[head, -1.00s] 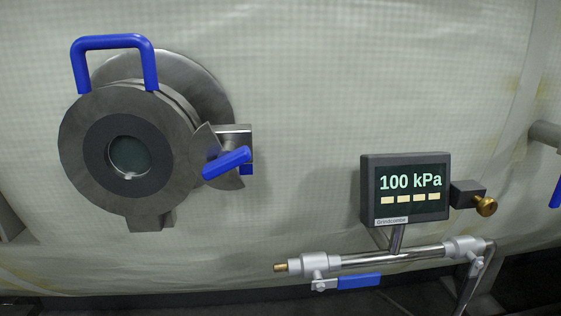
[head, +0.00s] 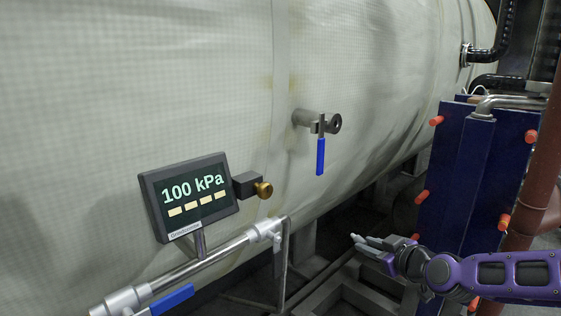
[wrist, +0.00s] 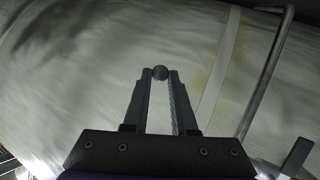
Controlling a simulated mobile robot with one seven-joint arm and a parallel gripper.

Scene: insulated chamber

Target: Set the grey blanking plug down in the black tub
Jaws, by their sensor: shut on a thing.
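My gripper (head: 366,243) shows at the lower right in the head view, its fingers pointing left in front of the insulated vessel. In the wrist view my gripper (wrist: 160,78) has its fingers closing in on a small round grey thing, the grey blanking plug (wrist: 160,72), pinched at the tips. Only its rounded end shows between the fingers. The black tub is in neither view.
The vessel's pale wall (head: 200,80) fills the left and middle. A display reading 100 kPa (head: 192,195), a metal pipe (head: 190,268) and a blue-handled valve (head: 320,155) stand out from it. A dark blue panel (head: 462,170) and a brown pipe (head: 545,150) are at right.

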